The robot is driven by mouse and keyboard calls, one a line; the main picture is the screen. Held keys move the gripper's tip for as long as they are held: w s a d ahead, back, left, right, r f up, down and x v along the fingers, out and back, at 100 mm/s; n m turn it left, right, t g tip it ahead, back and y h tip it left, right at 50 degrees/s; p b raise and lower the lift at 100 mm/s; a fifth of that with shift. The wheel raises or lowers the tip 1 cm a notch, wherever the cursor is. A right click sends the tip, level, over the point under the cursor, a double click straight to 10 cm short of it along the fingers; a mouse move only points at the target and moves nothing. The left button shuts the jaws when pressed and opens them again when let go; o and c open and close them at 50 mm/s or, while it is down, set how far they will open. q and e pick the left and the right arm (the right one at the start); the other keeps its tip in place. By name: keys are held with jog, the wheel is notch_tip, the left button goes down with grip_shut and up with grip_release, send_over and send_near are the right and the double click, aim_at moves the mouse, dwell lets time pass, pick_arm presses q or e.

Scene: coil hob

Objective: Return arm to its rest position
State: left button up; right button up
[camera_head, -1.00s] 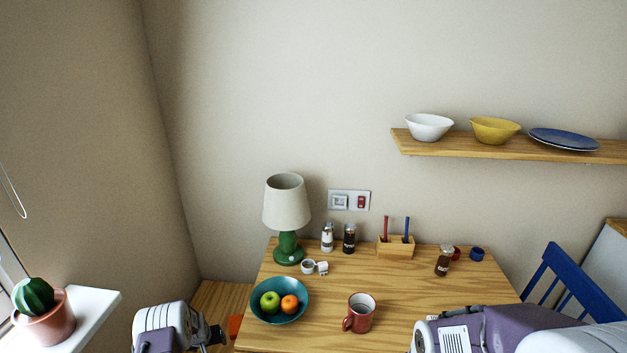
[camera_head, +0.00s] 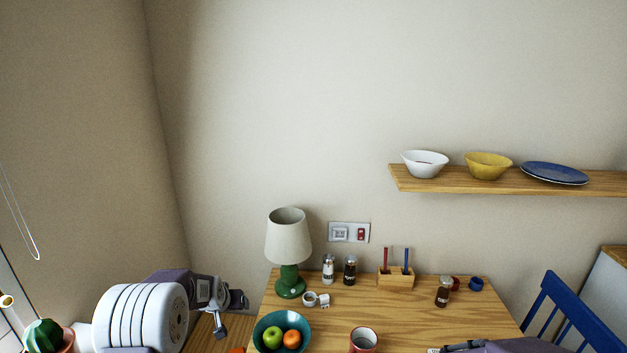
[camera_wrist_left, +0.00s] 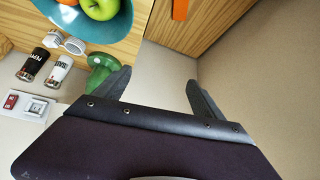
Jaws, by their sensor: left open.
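My left arm reaches in from the lower left of the head view. Its gripper (camera_head: 230,313) is left of the wooden table (camera_head: 400,310), beside the bowl and lamp. In the left wrist view the two dark fingers (camera_wrist_left: 160,90) are spread apart with nothing between them. Only a purple piece of my right arm (camera_head: 510,347) shows at the bottom right edge of the head view; its gripper is out of frame.
A teal bowl with fruit (camera_head: 264,331), green lamp (camera_head: 289,240), red mug (camera_head: 363,341) and several small items stand on the table. A potted cactus (camera_head: 43,336) is at lower left, a blue chair (camera_head: 560,310) at right. A shelf (camera_head: 500,181) holds dishes.

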pick_arm(q)
jog(key=s+d+r+m+g+p, duration=0.1)
jog(key=s+d+r, duration=0.25)
jog(key=s, duration=0.25)
jog(key=s+d+r+p, duration=0.1)
jog(key=s+d+r, duration=0.1)
jog(key=s+r, duration=0.4)
jog(key=s+f+g, duration=0.2)
jog(key=s+f, duration=0.1)
jog(key=s, duration=0.7)
jog(key=s+d+f+g, duration=0.1)
jog(key=s+f+g, duration=0.2)
jog(key=s, duration=0.8)
jog(key=shift+f+h, duration=0.4)
jog(key=shift+f, duration=0.15)
pick_arm(e)
notch_tip(320, 180, up, 3)
jog(key=shift+s+f, duration=0.15)
pick_arm(q)
jog(key=shift+s, duration=0.15)
pick_arm(e)
jog(key=shift+s, duration=0.1)
pick_arm(q)
jog(key=shift+o, duration=0.5)
